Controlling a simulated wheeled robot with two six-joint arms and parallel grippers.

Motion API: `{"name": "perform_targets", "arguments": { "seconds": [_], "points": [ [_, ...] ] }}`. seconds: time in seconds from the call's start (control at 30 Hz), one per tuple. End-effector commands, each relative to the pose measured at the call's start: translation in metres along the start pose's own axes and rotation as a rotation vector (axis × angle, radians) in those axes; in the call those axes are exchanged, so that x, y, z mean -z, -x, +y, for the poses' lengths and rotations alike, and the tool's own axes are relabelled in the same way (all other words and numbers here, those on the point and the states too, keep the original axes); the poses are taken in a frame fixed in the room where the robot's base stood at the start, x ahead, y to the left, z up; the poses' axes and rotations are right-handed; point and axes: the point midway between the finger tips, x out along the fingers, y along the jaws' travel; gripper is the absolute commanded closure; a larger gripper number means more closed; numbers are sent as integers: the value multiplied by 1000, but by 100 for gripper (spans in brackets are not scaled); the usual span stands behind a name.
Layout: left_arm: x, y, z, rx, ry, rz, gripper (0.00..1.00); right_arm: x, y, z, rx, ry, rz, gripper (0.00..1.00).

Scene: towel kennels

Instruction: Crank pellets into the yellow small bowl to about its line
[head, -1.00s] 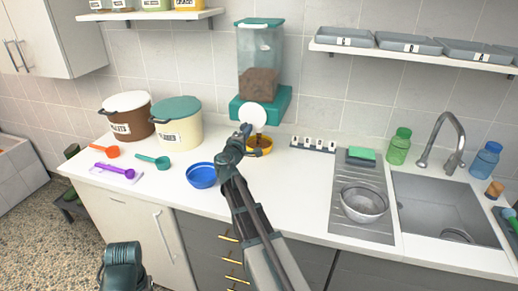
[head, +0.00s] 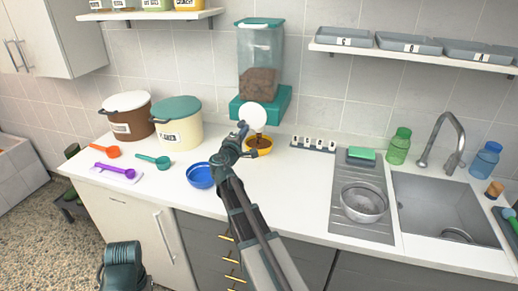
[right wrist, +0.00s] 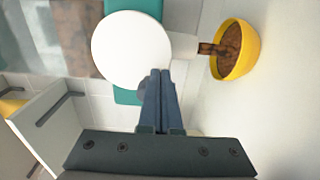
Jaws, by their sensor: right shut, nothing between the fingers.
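The pellet dispenser (head: 260,62) hangs on the wall, a clear hopper with a teal lid and base, part full of brown pellets. Its white round crank disc (head: 252,116) faces me and also shows in the right wrist view (right wrist: 128,50). The yellow small bowl (head: 262,152) stands under the spout. In the right wrist view the bowl (right wrist: 246,68) holds brown pellets, and a brown stream runs from the spout into it. Its line is not visible. My right gripper (head: 242,128) is shut and empty at the disc's lower left edge. My left gripper is out of view.
A blue bowl (head: 201,175) stands left of my right arm. Two lidded bins (head: 178,126), several scoops (head: 153,160) and a row of labels (head: 313,144) are on the counter. A metal bowl (head: 364,203) and the sink are at right. The counter's middle right is clear.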

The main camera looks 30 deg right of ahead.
Motion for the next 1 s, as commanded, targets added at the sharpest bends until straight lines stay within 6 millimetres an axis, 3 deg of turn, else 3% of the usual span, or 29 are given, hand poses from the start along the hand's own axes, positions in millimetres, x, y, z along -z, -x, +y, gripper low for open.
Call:
{"name": "perform_targets", "arguments": {
  "seconds": [0.37, 1.0],
  "points": [
    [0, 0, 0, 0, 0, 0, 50, -1, 10, 0, 0, 0, -1, 100],
    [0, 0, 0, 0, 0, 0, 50, -1, 75, 0, 0, 0, -1, 100]
  ]
}}
